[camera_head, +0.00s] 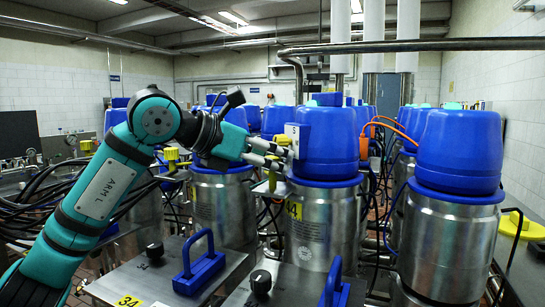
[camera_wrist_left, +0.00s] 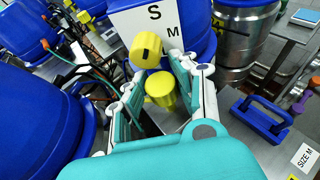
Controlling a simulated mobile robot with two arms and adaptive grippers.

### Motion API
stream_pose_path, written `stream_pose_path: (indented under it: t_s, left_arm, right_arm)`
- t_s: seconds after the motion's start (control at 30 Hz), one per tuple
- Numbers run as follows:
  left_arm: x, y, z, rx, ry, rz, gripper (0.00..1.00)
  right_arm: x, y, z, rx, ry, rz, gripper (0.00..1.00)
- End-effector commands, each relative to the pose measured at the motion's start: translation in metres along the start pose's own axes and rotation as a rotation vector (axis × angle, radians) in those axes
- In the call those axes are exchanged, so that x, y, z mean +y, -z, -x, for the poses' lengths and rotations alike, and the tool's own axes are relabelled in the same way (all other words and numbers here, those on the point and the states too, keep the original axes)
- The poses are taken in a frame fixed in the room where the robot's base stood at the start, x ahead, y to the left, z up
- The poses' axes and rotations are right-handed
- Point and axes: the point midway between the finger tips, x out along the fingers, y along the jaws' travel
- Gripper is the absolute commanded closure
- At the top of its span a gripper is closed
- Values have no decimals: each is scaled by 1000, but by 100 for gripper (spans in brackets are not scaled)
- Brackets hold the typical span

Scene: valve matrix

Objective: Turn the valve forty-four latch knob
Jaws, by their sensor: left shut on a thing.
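My left gripper (camera_head: 281,152) reaches in from the left, its fingers at the front left side of a steel valve canister (camera_head: 325,225) with a blue cap (camera_head: 328,140). A yellow tag that seems to read 44 (camera_head: 294,210) is on this canister. In the left wrist view, the left gripper (camera_wrist_left: 154,66) is shut on a yellow knob (camera_wrist_left: 146,48) with a dark slot, just below a white plate (camera_wrist_left: 150,22) lettered S and M. A second yellow knob-like part (camera_wrist_left: 161,89) lies lower, between the fingers. The fingers partly hide the knob. My right gripper is out of view.
Another blue-capped canister (camera_head: 445,230) stands to the right. Steel plates with blue handles (camera_head: 200,265) and black knobs lie in front, one tagged 34 (camera_head: 129,301). Orange cables (camera_head: 385,125) hang behind, and dark cables run on the left.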

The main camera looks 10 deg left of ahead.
Motion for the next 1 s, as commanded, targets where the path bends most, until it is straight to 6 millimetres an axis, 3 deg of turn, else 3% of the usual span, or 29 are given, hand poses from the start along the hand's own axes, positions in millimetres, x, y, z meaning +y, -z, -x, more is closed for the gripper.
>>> stream_pose_path:
  t_s: [0.27,1.0]
  left_arm:
    - [2,-5,2,-1,143,-54,100]
    - [2,-8,2,-4,722,-296,100]
  right_arm:
    - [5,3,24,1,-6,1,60]
    - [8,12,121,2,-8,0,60]
